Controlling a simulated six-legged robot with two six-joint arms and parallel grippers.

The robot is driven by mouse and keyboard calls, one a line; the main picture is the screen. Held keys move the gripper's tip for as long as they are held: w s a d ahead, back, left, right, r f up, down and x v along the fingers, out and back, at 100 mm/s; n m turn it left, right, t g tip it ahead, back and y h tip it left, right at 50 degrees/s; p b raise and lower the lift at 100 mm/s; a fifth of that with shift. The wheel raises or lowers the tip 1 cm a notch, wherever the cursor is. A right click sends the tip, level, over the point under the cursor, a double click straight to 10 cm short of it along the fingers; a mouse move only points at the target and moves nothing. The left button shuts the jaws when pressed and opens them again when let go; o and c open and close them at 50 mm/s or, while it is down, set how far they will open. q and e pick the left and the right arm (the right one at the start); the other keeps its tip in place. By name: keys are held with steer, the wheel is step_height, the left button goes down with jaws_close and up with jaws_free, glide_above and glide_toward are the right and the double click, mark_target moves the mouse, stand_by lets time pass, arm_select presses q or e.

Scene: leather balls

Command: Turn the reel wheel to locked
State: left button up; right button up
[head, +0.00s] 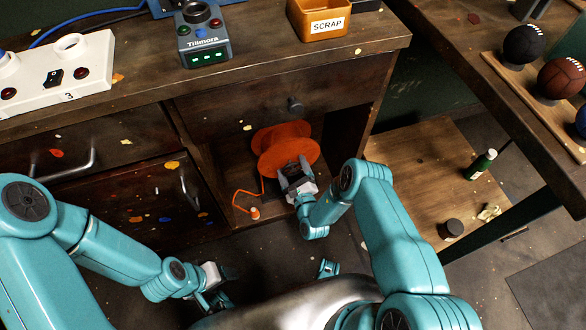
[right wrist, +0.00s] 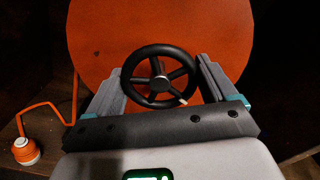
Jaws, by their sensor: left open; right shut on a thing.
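The orange reel (head: 285,145) stands in the open bay under the workbench drawer, and its orange disc (right wrist: 160,30) fills the upper part of the right wrist view. A black spoked reel wheel (right wrist: 160,76) with a pale handle knob sits on the front of the disc. My right gripper (head: 292,172) is at the reel's front, its two grey fingers (right wrist: 160,84) on either side of the wheel, shut on it. The wheel is mostly hidden by the gripper in the head view. My left gripper (head: 222,288) is open and empty, low over the floor.
An orange cable runs from the reel to an orange and white plug (head: 255,212), also in the right wrist view (right wrist: 26,150). A green bottle (head: 482,164) stands on a wooden board at right.

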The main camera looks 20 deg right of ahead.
steer(key=m, duration=0.5)
steer(key=shift+m, duration=0.3)
steer(key=m, duration=1)
steer(key=shift+m, duration=0.4)
steer(key=m, duration=1.6)
steer(key=shift+b, duration=0.4)
steer(key=m, duration=0.5)
steer(key=shift+m, duration=0.4)
steer(key=m, duration=0.5)
steer(key=shift+m, duration=0.4)
steer(key=shift+b, duration=0.3)
